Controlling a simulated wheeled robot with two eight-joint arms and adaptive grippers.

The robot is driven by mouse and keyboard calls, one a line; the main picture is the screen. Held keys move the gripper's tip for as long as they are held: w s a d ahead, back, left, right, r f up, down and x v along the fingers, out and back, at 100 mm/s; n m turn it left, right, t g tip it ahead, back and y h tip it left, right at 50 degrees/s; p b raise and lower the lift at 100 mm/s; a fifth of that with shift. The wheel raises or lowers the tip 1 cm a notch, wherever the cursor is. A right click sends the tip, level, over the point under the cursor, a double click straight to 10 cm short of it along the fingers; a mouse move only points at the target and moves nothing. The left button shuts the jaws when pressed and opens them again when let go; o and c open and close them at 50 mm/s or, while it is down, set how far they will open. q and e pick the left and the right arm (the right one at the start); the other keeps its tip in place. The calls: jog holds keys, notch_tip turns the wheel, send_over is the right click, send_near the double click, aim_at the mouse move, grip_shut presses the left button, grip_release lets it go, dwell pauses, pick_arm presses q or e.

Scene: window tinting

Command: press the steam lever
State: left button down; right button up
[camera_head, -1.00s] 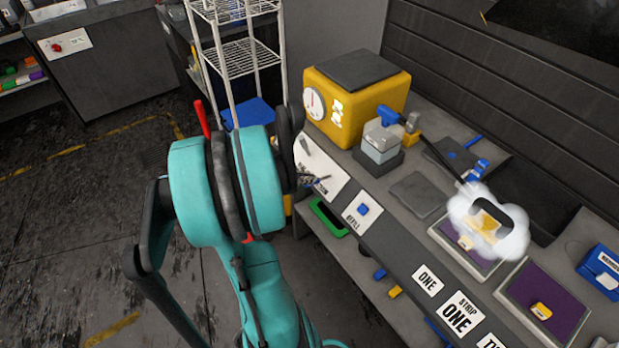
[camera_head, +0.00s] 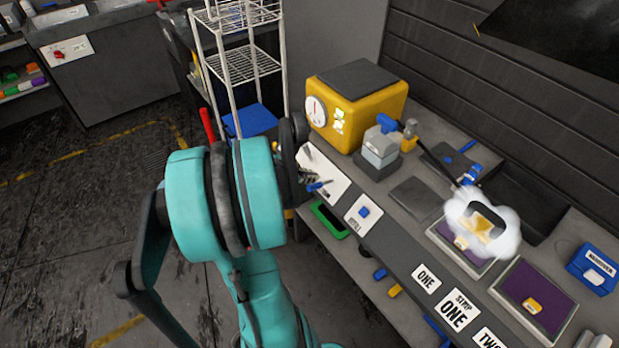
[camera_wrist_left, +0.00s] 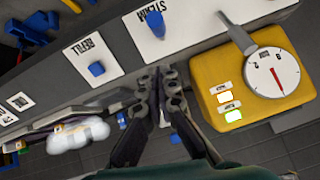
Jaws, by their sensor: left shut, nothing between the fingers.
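The steam lever is a small blue knob (camera_wrist_left: 155,22) on a white plate (camera_wrist_left: 150,35) lettered STEAM, at the top of the left wrist view. In the head view the plate (camera_head: 335,186) is partly hidden by my arm, and a blue bit (camera_head: 318,186) shows at the fingers. My left gripper (camera_wrist_left: 160,72) is shut and empty, its tips pointing toward the plate. In the wrist view the tips appear apart from the knob. In the head view the gripper (camera_head: 308,180) is mostly hidden behind its own wrist. My right gripper is not in view.
A yellow box with a dial (camera_head: 345,125) stands just beyond the gripper. A second blue knob sits on the REFILL plate (camera_head: 361,226). A white cloud (camera_head: 482,245) hangs over a framed purple pad (camera_head: 443,233). A wire rack (camera_head: 250,62) stands behind my arm.

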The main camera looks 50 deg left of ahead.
pick_arm(q)
jog(key=f+p+v, duration=0.1)
jog(key=p+v, duration=0.1)
jog(key=v, duration=0.5)
jog(key=shift+s, duration=0.45)
jog(key=shift+a+r, duration=0.1)
jog(key=w+d+g, duration=0.1)
jog(key=w+d, duration=0.1)
jog(key=d, duration=0.8)
jog(key=w+d+r+n+b, duration=0.1)
jog(key=w+d, duration=0.2)
jog(key=d, duration=0.8)
jog(key=w+d+r+n+g+b, duration=0.1)
jog(key=w+d, duration=0.2)
jog(key=d, duration=0.8)
jog(key=shift+g+h, duration=0.3)
